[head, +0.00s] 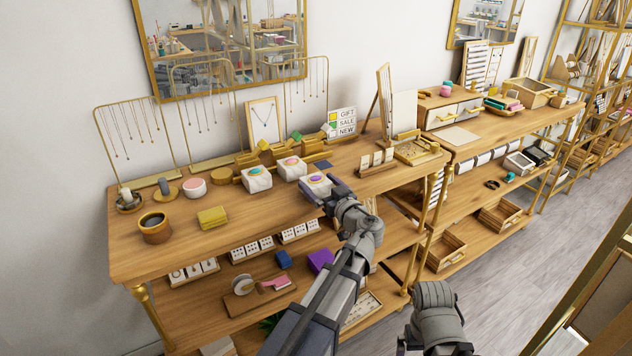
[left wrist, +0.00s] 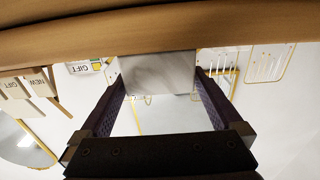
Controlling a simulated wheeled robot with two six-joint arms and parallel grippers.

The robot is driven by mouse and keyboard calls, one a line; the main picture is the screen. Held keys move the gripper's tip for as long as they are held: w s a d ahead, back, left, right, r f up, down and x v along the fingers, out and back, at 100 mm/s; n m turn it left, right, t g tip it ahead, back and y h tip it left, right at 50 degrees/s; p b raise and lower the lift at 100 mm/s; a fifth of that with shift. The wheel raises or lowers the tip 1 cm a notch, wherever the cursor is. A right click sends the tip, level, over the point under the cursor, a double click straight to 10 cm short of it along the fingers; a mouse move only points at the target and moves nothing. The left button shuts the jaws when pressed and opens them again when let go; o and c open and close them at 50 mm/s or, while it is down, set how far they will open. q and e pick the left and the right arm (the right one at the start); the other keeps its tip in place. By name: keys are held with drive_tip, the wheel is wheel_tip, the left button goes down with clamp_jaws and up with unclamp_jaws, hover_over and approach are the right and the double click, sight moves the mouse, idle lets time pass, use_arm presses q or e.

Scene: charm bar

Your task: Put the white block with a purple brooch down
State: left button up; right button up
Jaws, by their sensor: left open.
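The white marbled block with a purple brooch (head: 316,188) stands on the wooden table top, rightmost of three similar blocks. My left gripper (head: 326,193) is at its front right side, open. In the left wrist view, which is upside down, the white block (left wrist: 158,75) shows between the two spread fingertips (left wrist: 157,78), with its base at the wood surface; I cannot tell whether a finger touches it. The brooch is hardly visible there. Part of my right arm shows at the bottom of the head view, but its gripper does not.
Two white blocks, with a pink brooch (head: 291,168) and a teal-orange one (head: 256,180), stand close on the left. A card holder (head: 377,162) and wooden tray (head: 418,151) are on the right. A GIFT/SALE/NEW sign (head: 341,122) stands behind. Bare wood lies in front of the blocks.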

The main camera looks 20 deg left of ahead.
sight(323, 187)
use_arm(q)
drive_tip(key=v, duration=0.6)
drive_tip(key=shift+w+d, duration=0.1)
drive_tip(key=shift+w, duration=0.05)
drive_tip(key=shift+x, duration=3.95)
clamp_jaws()
